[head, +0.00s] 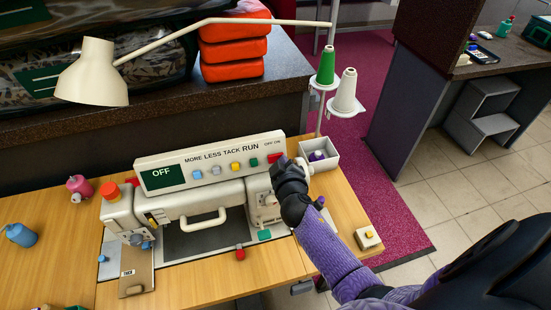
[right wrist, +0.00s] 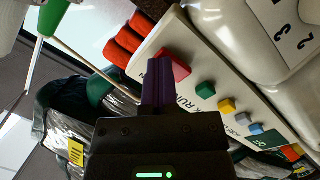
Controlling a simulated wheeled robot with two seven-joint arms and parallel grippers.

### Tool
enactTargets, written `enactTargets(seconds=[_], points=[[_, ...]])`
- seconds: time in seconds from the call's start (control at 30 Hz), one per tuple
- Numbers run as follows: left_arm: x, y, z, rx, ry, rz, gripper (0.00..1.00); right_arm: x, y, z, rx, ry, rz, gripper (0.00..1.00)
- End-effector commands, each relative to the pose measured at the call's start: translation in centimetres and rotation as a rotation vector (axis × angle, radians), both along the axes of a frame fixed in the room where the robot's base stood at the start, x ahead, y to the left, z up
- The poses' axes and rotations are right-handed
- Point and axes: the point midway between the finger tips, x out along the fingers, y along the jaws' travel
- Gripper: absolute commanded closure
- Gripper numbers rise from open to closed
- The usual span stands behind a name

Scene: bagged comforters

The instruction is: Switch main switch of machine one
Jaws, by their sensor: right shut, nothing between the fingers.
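The machine (head: 180,205) is a cream sewing-type unit on a wooden table, with a long control panel (head: 225,150) on top. The panel's green display (head: 163,177) reads OFF. Blue, grey, yellow and green buttons run along the panel. A red switch (head: 275,157) sits at the panel's right end under small OFF ON lettering; it also shows in the right wrist view (right wrist: 178,68). My right gripper (head: 282,163) is shut and empty beside the red switch. In the right wrist view its purple fingers (right wrist: 157,85) overlap the switch's edge; I cannot tell whether they touch. My left gripper is not in view.
A cream lamp (head: 95,75) arches above the panel. Green (head: 326,66) and white (head: 346,92) thread cones stand behind on a pole. A grey box (head: 320,156) lies just right of the gripper. Red folded bundles (head: 233,45) sit on the back counter.

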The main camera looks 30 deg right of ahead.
Motion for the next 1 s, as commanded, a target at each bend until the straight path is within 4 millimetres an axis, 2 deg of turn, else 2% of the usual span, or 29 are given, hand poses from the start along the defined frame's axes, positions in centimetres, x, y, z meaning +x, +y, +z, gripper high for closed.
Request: enactTargets(seconds=[0.23, 0.6, 1.0], points=[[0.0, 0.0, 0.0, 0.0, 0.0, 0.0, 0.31, 0.0, 0.0, 0.1, 0.0, -0.002, 0.0, 1.0], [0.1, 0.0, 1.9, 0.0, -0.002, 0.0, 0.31, -4.0, 1.6, 1.6, 0.001, -0.001, 0.0, 1.0], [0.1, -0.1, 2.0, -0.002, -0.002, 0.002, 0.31, -4.8, 2.0, 1.7, 0.001, 0.0, 0.001, 1.0]])
